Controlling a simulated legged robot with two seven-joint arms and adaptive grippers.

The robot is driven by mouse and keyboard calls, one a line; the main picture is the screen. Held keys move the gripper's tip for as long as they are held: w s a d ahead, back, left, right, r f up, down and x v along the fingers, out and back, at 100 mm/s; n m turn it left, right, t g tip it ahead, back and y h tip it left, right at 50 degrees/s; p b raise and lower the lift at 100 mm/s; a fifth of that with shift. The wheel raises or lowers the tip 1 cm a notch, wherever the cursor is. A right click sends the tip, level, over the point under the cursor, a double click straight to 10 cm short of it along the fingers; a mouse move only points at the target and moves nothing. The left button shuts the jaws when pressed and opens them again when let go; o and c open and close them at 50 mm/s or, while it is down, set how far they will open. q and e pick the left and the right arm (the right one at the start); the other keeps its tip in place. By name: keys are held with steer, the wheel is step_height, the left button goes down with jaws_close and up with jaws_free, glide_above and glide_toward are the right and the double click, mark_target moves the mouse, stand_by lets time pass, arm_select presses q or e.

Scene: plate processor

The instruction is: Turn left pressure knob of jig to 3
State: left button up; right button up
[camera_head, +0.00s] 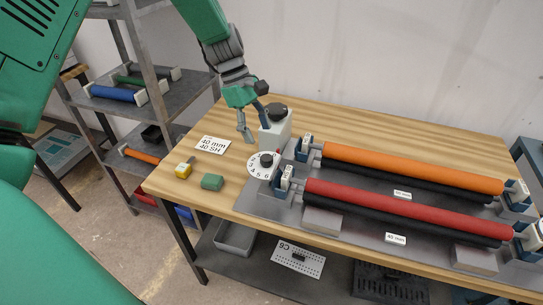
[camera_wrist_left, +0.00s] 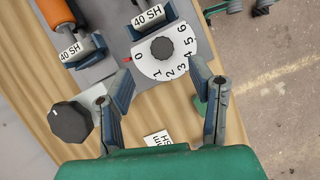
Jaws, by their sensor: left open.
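The left pressure knob is a black knob (camera_head: 266,160) on a white dial numbered up to 6, at the left end of the jig (camera_head: 254,201). In the wrist view the knob (camera_wrist_left: 162,48) is beyond my fingertips, roughly between them. A small red mark (camera_wrist_left: 127,59) shows at the dial's edge, on the side before the 1; the exact setting is hard to tell. My left gripper (camera_head: 256,131) is open and empty, above the table behind the dial; it also shows in the wrist view (camera_wrist_left: 160,82). It is apart from the knob.
A white block with a larger black knob (camera_head: 277,111) stands close beside my left gripper. The jig carries an orange roller (camera_head: 410,168) and a red roller (camera_head: 400,208). A yellow block (camera_head: 183,170), a green block (camera_head: 212,181) and a label card (camera_head: 213,145) lie left of it.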

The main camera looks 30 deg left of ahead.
mark_target(267, 157)
arm_select(q)
steer(key=x, duration=0.8)
steer(key=shift+f, duration=0.4)
jaws_close()
